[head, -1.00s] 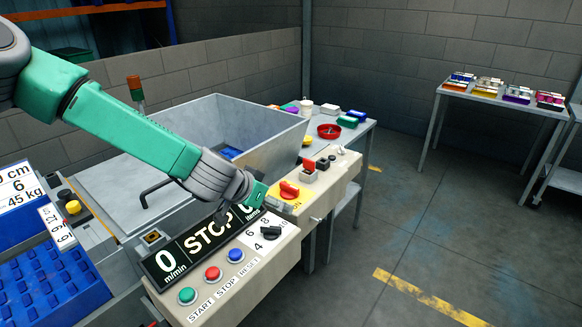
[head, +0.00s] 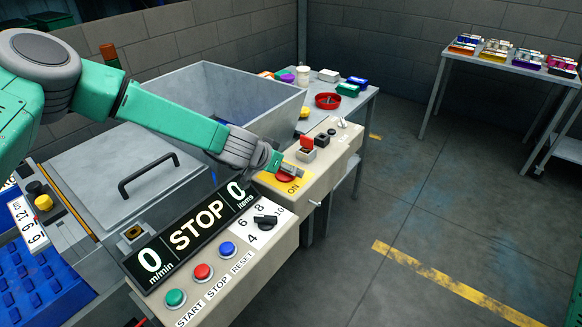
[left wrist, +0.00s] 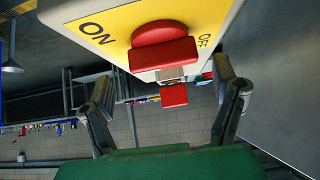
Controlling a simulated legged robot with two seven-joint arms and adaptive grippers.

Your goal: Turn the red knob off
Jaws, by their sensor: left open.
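The red knob (left wrist: 162,50) is on a yellow plate (left wrist: 112,28) marked ON and OFF. In the left wrist view, ON is left of the knob and OFF is right of it. In the head view, my left gripper (head: 290,170) is over the plate and partly hides the knob (head: 286,179). I cannot tell whether a finger touches it. My right gripper is not in view.
The control panel holds a STOP display (head: 196,234), a black dial (head: 265,222) and green, red and blue buttons. A red switch (head: 306,145) stands beyond the knob. A metal hopper (head: 265,108) is behind my left arm.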

